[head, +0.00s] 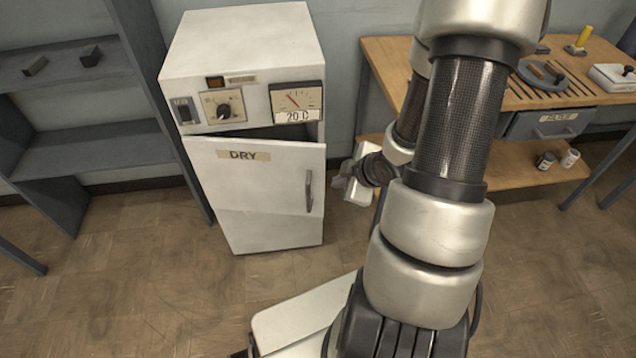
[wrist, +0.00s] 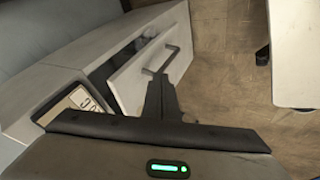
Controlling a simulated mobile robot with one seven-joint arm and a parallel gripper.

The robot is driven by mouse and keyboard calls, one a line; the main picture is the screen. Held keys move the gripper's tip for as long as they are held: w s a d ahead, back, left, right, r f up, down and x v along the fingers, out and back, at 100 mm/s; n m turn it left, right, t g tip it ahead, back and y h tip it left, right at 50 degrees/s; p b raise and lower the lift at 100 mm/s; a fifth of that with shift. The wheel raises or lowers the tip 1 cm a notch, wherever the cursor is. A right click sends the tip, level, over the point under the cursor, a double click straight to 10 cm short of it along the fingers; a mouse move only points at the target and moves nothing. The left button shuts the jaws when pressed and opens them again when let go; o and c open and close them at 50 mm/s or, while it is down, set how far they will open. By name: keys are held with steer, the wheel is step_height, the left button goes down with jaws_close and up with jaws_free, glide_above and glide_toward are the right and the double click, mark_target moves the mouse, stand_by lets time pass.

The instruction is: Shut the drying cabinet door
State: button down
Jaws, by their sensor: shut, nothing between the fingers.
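The white drying cabinet (head: 245,50) stands against the wall, with a control panel on its upper front. Its door (head: 255,180), labelled DRY, is ajar: a dark gap shows above its top edge at the right. The door also shows in the wrist view (wrist: 140,82), with the dark opening beside it. The grey handle (head: 309,190) is on the door's right side and also shows in the wrist view (wrist: 163,60). My gripper (wrist: 157,78) is shut and empty, its fingertips near the handle in the picture; I cannot tell whether they touch. In the head view, my arm partly hides it.
A wooden bench (head: 385,55) with a drawer and a lower shelf stands to the right, with tools on top. A dark shelf unit (head: 75,140) stands left of the cabinet. The brown floor (head: 140,290) in front of the cabinet is clear.

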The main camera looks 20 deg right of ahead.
steer(key=b, duration=0.3)
glide_toward(320, 177)
step_height(320, 177, down, 3)
steer(key=s+a, duration=0.2)
steer(key=shift+w+d+f, duration=0.1)
steer(key=shift+w+d, duration=0.15)
steer(key=shift+w, duration=0.5)
steer(key=shift+w+d+f, duration=0.1)
steer(key=shift+w+d, duration=0.2)
steer(key=shift+w, duration=0.45)
steer(key=shift+w+d, duration=0.25)
steer(key=shift+w, duration=0.5)
